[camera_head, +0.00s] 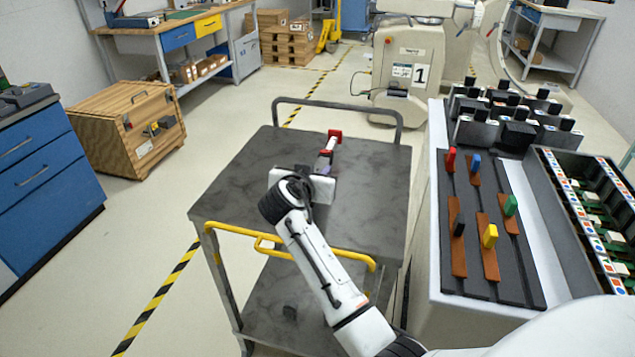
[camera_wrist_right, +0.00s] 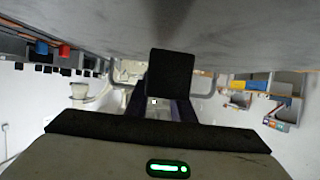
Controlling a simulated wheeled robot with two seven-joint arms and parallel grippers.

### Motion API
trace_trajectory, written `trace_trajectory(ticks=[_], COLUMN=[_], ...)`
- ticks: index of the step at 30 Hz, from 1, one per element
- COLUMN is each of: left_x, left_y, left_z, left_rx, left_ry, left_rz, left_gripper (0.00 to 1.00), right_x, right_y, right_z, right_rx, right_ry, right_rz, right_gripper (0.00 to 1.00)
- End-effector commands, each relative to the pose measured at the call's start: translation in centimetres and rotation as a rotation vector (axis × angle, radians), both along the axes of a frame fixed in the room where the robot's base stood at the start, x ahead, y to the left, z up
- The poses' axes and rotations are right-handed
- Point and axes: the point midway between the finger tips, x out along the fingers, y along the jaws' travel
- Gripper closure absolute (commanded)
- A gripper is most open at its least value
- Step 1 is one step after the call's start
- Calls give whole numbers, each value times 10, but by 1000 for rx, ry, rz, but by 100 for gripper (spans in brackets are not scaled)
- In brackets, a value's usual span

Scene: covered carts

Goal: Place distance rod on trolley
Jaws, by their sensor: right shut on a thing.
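The distance rod (camera_head: 331,144) is pale with red parts at its far end. It lies lengthwise low over the dark grey top of the trolley (camera_head: 235,185), pointing toward the far handle. My right gripper (camera_head: 321,172) reaches over the trolley from the front and is shut on the near part of the rod, which its jaws hide. I cannot tell whether the rod touches the top. In the right wrist view, the trolley top (camera_wrist_right: 110,18) fills the upper edge, close to the gripper, and a black block (camera_wrist_right: 172,85) stands mid-picture. My left gripper is not in view.
A yellow handle (camera_head: 262,240) crosses the trolley's near side below my right arm. A white-covered cart (camera_head: 437,200) with coloured blocks and black holders stands on the right. A wooden crate (camera_head: 120,125) and blue drawers (camera_head: 40,185) are left. The trolley's left half is bare.

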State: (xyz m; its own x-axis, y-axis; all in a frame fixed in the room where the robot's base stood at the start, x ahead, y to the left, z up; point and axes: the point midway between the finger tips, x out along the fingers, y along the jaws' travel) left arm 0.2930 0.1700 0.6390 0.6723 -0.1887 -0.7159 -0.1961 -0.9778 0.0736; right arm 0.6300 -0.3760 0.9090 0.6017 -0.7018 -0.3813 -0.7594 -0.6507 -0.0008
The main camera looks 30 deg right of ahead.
Motion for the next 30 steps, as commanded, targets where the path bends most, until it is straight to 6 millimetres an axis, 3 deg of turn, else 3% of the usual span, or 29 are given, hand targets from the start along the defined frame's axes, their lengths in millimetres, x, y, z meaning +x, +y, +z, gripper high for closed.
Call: trace_trajectory(ticks=[7, 19, 20, 22, 30], left_x=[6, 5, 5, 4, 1], left_y=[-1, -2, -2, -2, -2], left_z=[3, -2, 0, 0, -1], left_rx=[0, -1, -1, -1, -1], left_ry=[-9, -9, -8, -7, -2], left_rz=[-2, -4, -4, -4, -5], left_gripper=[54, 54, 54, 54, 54], right_x=[0, 0, 0, 0, 0], right_y=[0, 0, 0, 0, 0], right_z=[-32, -39, -39, -38, -38], right_rx=[-3, 0, 1, 1, 1], right_ry=[1, -1, 2, 2, 2], right_rz=[1, 0, -1, -1, -1], right_gripper=[100, 100, 73, 61, 60])
